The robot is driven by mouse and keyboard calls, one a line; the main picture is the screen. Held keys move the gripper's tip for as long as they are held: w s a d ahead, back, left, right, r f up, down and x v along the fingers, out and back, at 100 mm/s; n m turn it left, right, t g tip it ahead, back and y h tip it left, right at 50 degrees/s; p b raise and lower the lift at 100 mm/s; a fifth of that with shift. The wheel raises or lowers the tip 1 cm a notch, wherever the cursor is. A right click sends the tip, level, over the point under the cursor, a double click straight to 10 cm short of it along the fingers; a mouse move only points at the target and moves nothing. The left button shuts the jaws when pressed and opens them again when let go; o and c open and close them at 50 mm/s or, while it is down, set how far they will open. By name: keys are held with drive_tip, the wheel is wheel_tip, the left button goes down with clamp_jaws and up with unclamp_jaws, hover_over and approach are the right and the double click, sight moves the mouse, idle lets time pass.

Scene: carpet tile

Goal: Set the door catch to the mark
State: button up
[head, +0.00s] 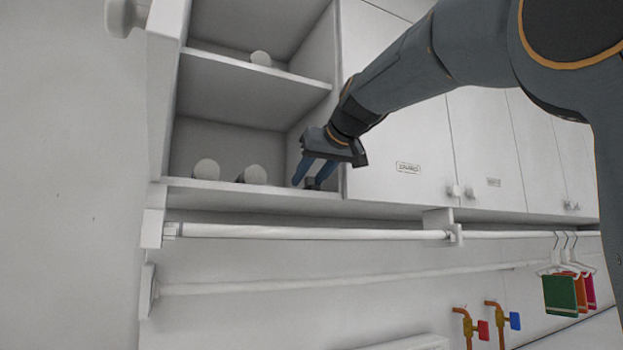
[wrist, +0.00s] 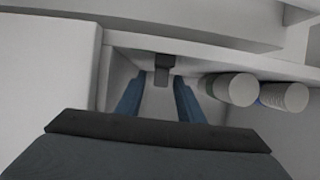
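A small dark block (wrist: 162,72), which looks like the door catch, sits at the edge of the white cupboard compartment in the wrist view. It also shows in the head view as a dark piece (head: 311,184) by my fingertips. My gripper (wrist: 158,84) has its two blue fingers apart, one on each side of the block's line, with nothing clearly held between them. In the head view my gripper (head: 307,178) reaches into the lower compartment at its right side. I cannot make out a mark in either view. Whether a finger touches the block cannot be told.
Two white cylinders (wrist: 230,89) stand right of my fingers in the wrist view. The cupboard's open door (head: 160,90) is at left. A white rail (head: 300,232) runs below the compartment. Closed doors (head: 395,150), hangers with colored cloths (head: 560,295) and pipe valves (head: 483,328) are to the right.

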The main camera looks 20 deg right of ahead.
drive_tip(key=b+v, duration=0.2)
drive_tip(key=v, duration=0.5)
drive_tip(key=shift+s+r, duration=0.15)
drive_tip(key=shift+s, duration=0.15)
drive_tip(key=shift+d+r+p, duration=0.1)
drive_tip(key=shift+r+p, duration=0.05)
drive_tip(key=shift+p, duration=0.6)
drive_tip(key=p+x, duration=0.2)
drive_tip(key=x, duration=0.6)
drive_tip(key=shift+s, duration=0.1)
drive_tip(key=shift+c, duration=0.2)
clamp_jaws()
